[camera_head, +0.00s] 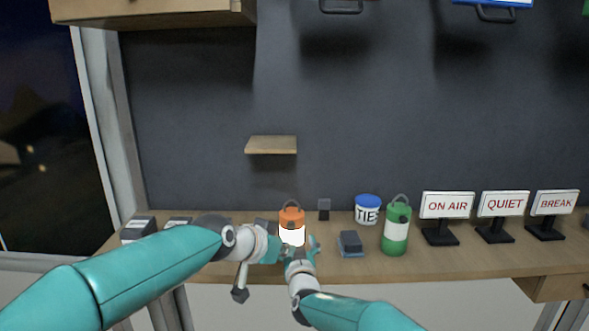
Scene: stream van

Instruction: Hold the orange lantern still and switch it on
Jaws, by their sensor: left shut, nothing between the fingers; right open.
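The orange lantern (291,218) stands upright on the wooden counter (450,262), with an orange top, a bright white body and a thin handle. My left gripper (272,247) is shut and empty at the lantern's lower left. My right gripper (300,255) is open in front of the lantern's lower part. The two grippers overlap in the picture and hide the lantern's base and any switch there. I cannot tell whether either gripper touches the lantern.
A dark blue block (350,243), a white tub with a blue lid (367,210) and a green lantern (396,230) stand to the right. Further right are signs: ON AIR (446,206), QUIET (502,204) and BREAK (556,204). A small wall shelf (271,145) hangs above.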

